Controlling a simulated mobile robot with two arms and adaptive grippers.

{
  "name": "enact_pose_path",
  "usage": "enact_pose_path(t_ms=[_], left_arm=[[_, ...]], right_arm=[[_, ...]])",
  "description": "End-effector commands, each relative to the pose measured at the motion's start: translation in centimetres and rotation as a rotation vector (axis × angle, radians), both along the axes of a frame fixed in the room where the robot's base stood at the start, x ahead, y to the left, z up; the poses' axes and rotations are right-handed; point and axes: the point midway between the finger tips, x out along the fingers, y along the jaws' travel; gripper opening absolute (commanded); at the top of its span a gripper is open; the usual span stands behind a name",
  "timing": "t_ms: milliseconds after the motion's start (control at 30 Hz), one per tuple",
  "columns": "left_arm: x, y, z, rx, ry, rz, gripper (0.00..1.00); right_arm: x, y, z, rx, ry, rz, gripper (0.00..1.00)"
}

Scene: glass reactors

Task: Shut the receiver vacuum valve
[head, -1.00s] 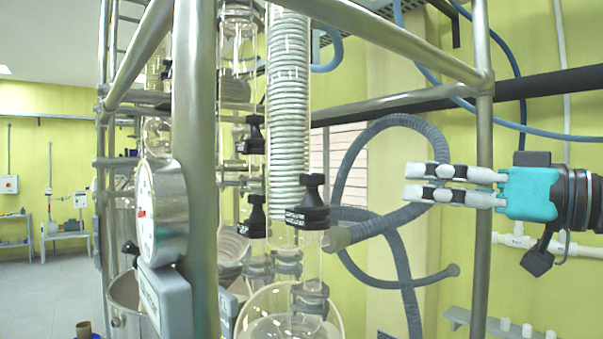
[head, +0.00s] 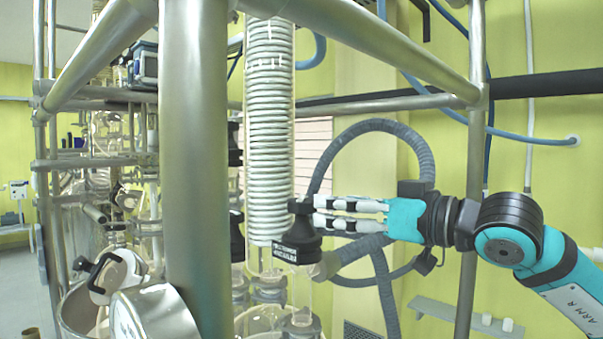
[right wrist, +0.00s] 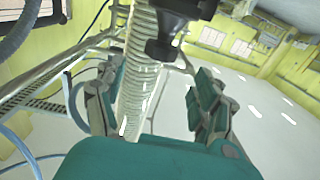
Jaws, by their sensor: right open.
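A black valve (head: 297,240) with a narrow upright knob on a wide ribbed cap sits on the glass beside the lower end of the coiled condenser. It appears to be the receiver vacuum valve; its marking is too small to read. My right gripper (head: 318,212) reaches in from the right, level, with its open fingertips right at the knob. In the right wrist view the black valve (right wrist: 172,35) shows at the top, ahead of and between the spread fingers (right wrist: 157,85). I cannot tell whether they touch it. My left gripper is not in view.
The white coiled condenser (head: 269,120) stands behind the valve. Another black valve (head: 237,236) is just left of it. A thick steel post (head: 194,170) and a round gauge (head: 155,312) stand left. A grey hose (head: 425,160) loops behind my right gripper.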

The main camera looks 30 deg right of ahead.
Motion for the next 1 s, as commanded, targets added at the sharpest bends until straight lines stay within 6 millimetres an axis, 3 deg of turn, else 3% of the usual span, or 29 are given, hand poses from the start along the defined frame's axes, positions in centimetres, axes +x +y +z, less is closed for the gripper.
enact_pose_path(t_ms=[33,100,300,400,833,1000], left_arm=[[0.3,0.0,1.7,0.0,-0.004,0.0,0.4],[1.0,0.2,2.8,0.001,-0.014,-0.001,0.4],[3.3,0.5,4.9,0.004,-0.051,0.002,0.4],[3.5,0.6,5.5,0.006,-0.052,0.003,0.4],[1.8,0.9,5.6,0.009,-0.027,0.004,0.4],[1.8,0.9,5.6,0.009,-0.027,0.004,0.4]], right_arm=[[1.1,0.6,0.8,0.005,0.002,0.007,0.71],[2.5,1.2,0.8,0.005,0.002,0.007,0.71],[5.8,2.4,0.5,0.003,0.0,0.003,0.71],[6.9,2.8,0.3,0.003,0.0,0.003,0.71],[7.9,3.2,-0.1,0.0,0.0,-0.001,0.71],[7.9,3.2,0.0,0.0,0.0,-0.001,0.5]])
